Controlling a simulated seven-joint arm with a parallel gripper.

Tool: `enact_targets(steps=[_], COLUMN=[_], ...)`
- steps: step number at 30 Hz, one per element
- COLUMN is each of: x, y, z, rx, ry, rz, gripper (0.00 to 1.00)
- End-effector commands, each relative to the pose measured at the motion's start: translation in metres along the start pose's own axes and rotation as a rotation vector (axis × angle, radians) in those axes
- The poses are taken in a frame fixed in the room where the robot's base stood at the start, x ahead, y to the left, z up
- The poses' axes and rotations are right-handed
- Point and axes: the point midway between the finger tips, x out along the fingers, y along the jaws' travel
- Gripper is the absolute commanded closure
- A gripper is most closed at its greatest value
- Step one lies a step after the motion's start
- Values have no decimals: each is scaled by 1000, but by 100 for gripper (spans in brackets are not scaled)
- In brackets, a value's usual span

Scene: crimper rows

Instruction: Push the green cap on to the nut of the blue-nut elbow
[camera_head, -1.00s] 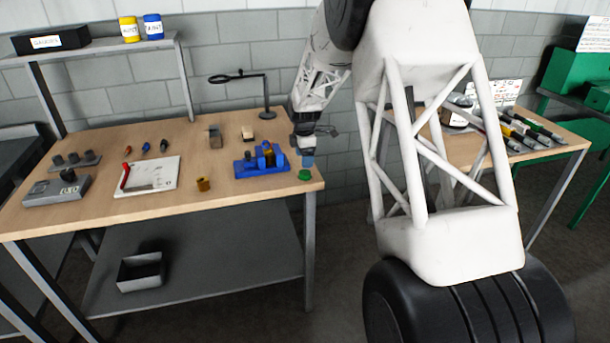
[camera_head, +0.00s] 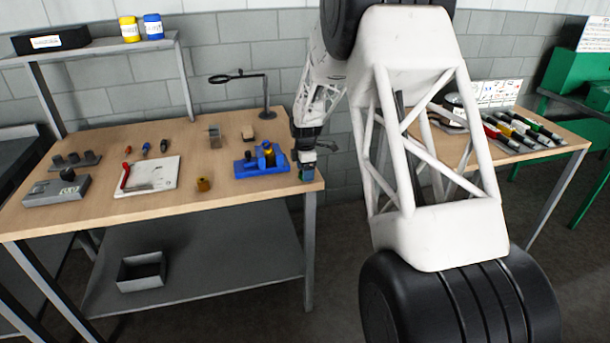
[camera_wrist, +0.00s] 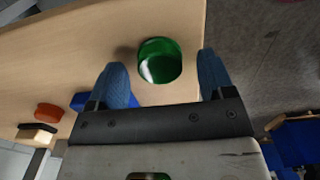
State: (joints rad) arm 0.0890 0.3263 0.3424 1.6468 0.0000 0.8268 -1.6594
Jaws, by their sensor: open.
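The green cap (camera_wrist: 160,60) stands on the wooden table near its right edge. My gripper (camera_wrist: 163,80) is open, with its blue fingers on either side of the cap and gaps showing to both. In the head view my gripper (camera_head: 306,174) is low over the table's front right corner and largely hides the cap. The blue holder (camera_head: 247,171) is just left of it, with upright blue and brass-coloured parts in it. The blue-nut elbow seems to be among these, but I cannot make out its nut. Part of the holder shows behind the left finger in the wrist view.
A brass-coloured piece (camera_head: 203,184) stands left of the holder. A white tray (camera_head: 160,184) with a red-handled tool lies further left. A grey block (camera_head: 214,132) and a magnifier stand (camera_head: 267,113) are behind. The table's right edge is close to my gripper.

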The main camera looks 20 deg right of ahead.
Motion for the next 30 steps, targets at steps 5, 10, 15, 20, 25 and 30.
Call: enact_targets(steps=[5,10,15,20,25,30], x=[6,5,5,5,5,5], y=[0,0,0,0,0,0], z=[0,0,0,0,0,0], rx=[0,0,0,0,0,0], ry=[0,0,0,0,0,0], rz=[1,1,1,1,1,1], gripper=[25,25,25,28,54,78])
